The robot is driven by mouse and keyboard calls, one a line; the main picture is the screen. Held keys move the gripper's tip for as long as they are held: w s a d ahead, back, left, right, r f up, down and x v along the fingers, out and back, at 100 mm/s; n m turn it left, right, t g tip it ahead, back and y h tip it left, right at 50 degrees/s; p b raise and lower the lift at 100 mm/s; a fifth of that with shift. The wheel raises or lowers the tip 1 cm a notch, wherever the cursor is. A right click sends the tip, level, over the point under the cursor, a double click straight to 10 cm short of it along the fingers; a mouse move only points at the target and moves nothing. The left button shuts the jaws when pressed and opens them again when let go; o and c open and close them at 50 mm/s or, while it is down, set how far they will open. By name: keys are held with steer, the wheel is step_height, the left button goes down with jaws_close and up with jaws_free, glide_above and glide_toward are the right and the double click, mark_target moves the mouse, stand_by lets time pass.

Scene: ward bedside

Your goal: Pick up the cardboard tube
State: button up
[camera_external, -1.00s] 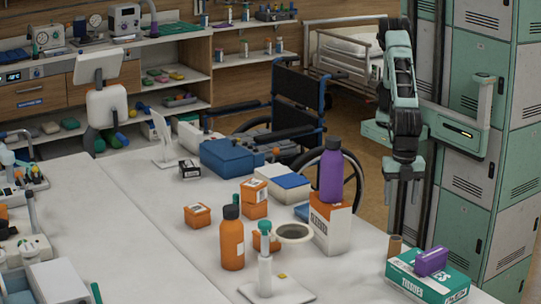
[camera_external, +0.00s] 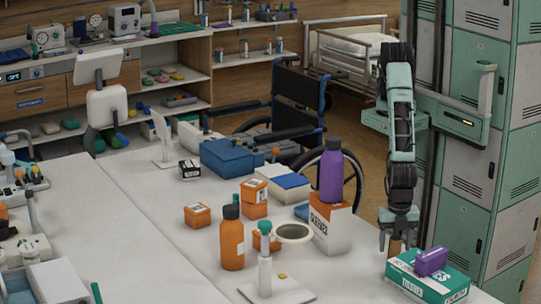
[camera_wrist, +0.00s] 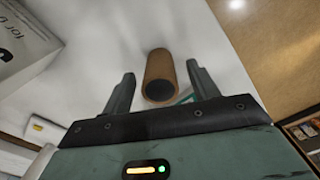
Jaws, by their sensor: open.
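The brown cardboard tube (camera_external: 395,246) stands upright at the table's right side, just behind the tissue box. My gripper (camera_external: 398,240) is directly over it, fingers pointing down, with the tube between them in the outside view. In the wrist view the tube (camera_wrist: 160,76) shows its dark open end between the two spread fingers of my gripper (camera_wrist: 160,84). There are gaps on both sides, so the fingers do not touch it. The lower part of the tube is partly hidden by the tissue box in the outside view.
A white and orange carton (camera_external: 330,230) bearing a purple bottle (camera_external: 331,178) stands to the left. Lockers (camera_external: 480,150) rise at the right.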

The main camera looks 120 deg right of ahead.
steer(key=shift+f, duration=0.65)
steer(key=c, duration=1.1)
steer(key=shift+o, duration=0.2)
steer(key=shift+r, duration=0.1)
